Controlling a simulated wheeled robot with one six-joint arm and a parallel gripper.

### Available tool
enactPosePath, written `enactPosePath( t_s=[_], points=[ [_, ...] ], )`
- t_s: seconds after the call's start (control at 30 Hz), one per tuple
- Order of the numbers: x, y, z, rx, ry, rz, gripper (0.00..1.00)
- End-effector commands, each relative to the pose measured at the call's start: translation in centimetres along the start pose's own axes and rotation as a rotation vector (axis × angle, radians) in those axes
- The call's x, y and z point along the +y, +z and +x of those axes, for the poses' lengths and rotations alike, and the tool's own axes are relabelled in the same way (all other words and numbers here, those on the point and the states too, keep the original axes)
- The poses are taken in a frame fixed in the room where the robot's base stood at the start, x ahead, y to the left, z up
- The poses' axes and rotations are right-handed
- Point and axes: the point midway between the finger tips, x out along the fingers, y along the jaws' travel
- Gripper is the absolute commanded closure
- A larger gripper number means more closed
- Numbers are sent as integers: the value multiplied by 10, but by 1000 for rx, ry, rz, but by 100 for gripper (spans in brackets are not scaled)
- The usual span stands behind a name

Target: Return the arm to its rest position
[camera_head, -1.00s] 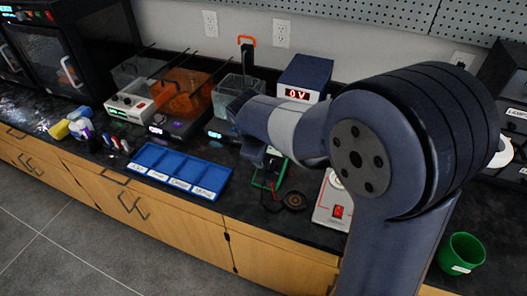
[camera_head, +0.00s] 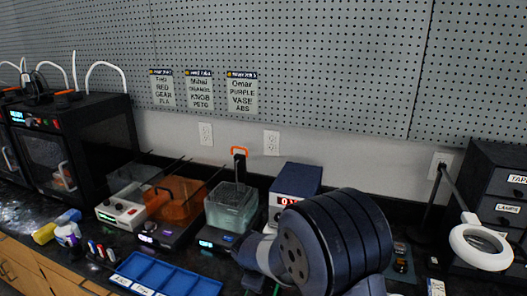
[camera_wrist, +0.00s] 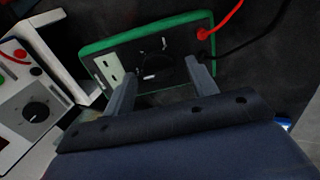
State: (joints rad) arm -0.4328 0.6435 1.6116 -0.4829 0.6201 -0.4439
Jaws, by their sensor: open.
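My gripper (camera_wrist: 158,92) shows in the wrist view with its two fingers apart and nothing between them. Beyond the fingertips lies a green-edged device (camera_wrist: 148,45) with a dark face, a red lead and a black lead. I cannot tell how far the fingers are from it. In the head view my arm (camera_head: 335,245) is folded low at the bottom, right of centre, over the bench, and the gripper itself is hidden there.
A dark blue box with a red display (camera_head: 297,180), a clear tank (camera_head: 232,208) and an orange tank (camera_head: 178,200) stand behind the arm. A blue compartment tray (camera_head: 165,275) lies front left. A ring lamp (camera_head: 482,247) and drawer cabinet (camera_head: 500,190) stand at right.

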Motion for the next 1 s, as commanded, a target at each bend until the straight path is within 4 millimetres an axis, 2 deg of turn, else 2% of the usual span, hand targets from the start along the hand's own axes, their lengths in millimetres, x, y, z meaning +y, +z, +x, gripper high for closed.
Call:
enactPosePath(
  t_s=[0.6,0.77,1.0],
  points=[
    [1,0,-4,1,1,-3,45],
    [1,-1,-28,3,3,-8,45],
    [1,-2,-73,5,4,-7,45]
  ],
)
